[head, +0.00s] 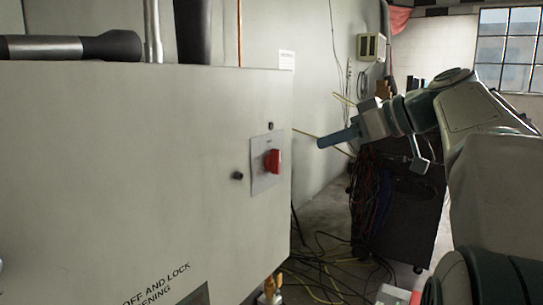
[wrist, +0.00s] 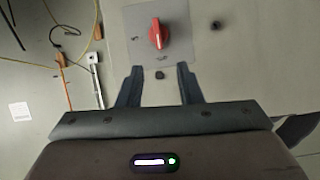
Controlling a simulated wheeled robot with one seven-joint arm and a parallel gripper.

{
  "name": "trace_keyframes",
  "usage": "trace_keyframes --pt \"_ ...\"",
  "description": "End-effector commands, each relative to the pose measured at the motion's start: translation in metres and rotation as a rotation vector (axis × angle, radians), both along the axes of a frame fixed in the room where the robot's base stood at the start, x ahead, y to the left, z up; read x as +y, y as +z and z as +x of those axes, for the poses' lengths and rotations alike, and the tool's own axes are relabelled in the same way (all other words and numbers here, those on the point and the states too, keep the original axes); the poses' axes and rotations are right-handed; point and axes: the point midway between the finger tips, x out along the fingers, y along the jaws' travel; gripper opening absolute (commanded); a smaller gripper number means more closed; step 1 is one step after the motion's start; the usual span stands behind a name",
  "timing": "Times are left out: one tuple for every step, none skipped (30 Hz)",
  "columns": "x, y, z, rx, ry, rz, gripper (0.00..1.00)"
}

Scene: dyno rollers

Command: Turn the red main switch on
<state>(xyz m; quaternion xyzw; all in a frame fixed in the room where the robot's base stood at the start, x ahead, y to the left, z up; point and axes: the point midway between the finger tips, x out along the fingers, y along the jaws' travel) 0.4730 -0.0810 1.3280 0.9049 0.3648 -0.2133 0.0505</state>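The red main switch (head: 272,161) is a rotary knob on a grey plate (head: 258,182) near the right edge of the pale cabinet. In the wrist view the red knob (wrist: 156,34) stands roughly upright in the picture on its plate (wrist: 178,52), with small marks I cannot read. My gripper (head: 322,142) is right of the switch in the head view, apart from it and touching nothing. In the wrist view my gripper's two fingers (wrist: 160,68) are spread with nothing between them, and the knob lies just beyond their tips.
The cabinet (head: 120,160) fills the left, with a small black knob (head: 238,175) left of the plate and a small dark fitting (head: 271,125) above it. A dark cart (head: 400,215) with cables stands behind my arm. Loose cables (head: 325,270) lie on the floor.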

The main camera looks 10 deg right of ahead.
Motion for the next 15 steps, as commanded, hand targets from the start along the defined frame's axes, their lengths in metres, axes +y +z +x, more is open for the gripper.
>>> trace_keyframes --pt "-0.004 0.006 0.0 -0.033 0.01 -0.006 0.33" --pt "-0.005 0.009 0.0 -0.048 0.018 -0.01 0.33" --pt "-0.006 0.012 0.0 -0.062 0.025 -0.011 0.33" --pt "-0.006 0.013 0.001 -0.071 0.03 -0.013 0.33" --pt "-0.005 0.014 0.001 -0.075 0.032 -0.015 0.33" --pt "-0.003 0.013 0.003 -0.079 0.035 -0.015 0.33" --pt "-0.001 0.013 0.005 -0.08 0.036 -0.015 0.33" --pt "0.001 0.011 0.007 -0.08 0.036 -0.015 0.33" --pt "0.005 0.009 0.011 -0.079 0.036 -0.013 0.33" --pt "0.008 0.007 0.014 -0.079 0.036 -0.013 0.33" --pt "0.012 0.005 0.017 -0.079 0.036 -0.013 0.33" --pt "0.017 0.002 0.023 -0.077 0.036 -0.013 0.33" --pt "0.021 0.0 0.027 -0.077 0.037 -0.013 0.33" --pt "0.026 -0.003 0.031 -0.077 0.037 -0.013 0.33" --pt "0.032 -0.006 0.037 -0.076 0.037 -0.013 0.33"
